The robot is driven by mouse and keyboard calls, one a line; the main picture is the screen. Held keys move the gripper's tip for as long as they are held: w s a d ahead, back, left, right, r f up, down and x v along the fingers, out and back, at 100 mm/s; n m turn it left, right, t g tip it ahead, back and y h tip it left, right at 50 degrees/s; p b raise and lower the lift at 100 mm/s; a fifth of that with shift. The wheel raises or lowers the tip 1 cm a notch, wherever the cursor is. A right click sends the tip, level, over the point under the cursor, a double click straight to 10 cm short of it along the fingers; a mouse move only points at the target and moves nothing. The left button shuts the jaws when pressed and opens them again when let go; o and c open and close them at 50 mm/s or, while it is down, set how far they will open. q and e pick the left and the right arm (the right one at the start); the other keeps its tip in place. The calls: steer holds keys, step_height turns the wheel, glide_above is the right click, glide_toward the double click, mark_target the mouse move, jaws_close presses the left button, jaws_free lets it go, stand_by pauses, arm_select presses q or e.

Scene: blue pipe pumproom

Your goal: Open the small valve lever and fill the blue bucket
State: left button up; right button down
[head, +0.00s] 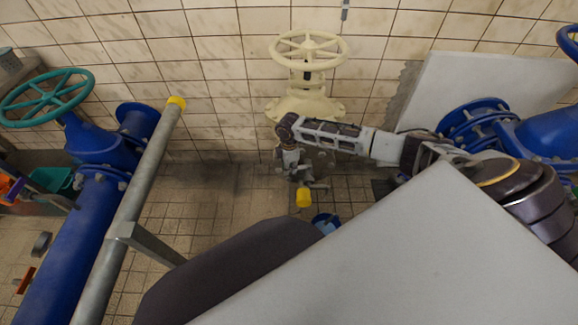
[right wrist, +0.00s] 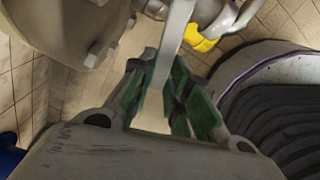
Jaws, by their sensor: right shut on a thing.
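My right gripper (head: 291,160) reaches down beside the cream valve in the head view. In the right wrist view its green-padded fingers (right wrist: 166,78) are closed on a flat grey lever (right wrist: 175,38), the small valve lever. A yellow piece (right wrist: 202,40) of the small tap shows just beyond the lever; the same yellow end (head: 303,197) shows below my gripper in the head view. The blue bucket (head: 325,221) stands on the floor below and right of it, partly hidden by my body. Whether water flows cannot be told. My left gripper is not in view.
A cream handwheel valve (head: 308,48) stands behind my right arm by the tiled wall. At left are a blue pipe (head: 70,245), a teal handwheel (head: 46,98) and a grey rail (head: 135,200) with a yellow cap. Tiled floor (head: 215,195) between is clear.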

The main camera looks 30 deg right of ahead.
steer(key=c, duration=1.4)
jaws_free()
steer(key=shift+o, duration=0.2)
step_height(320, 180, up, 12)
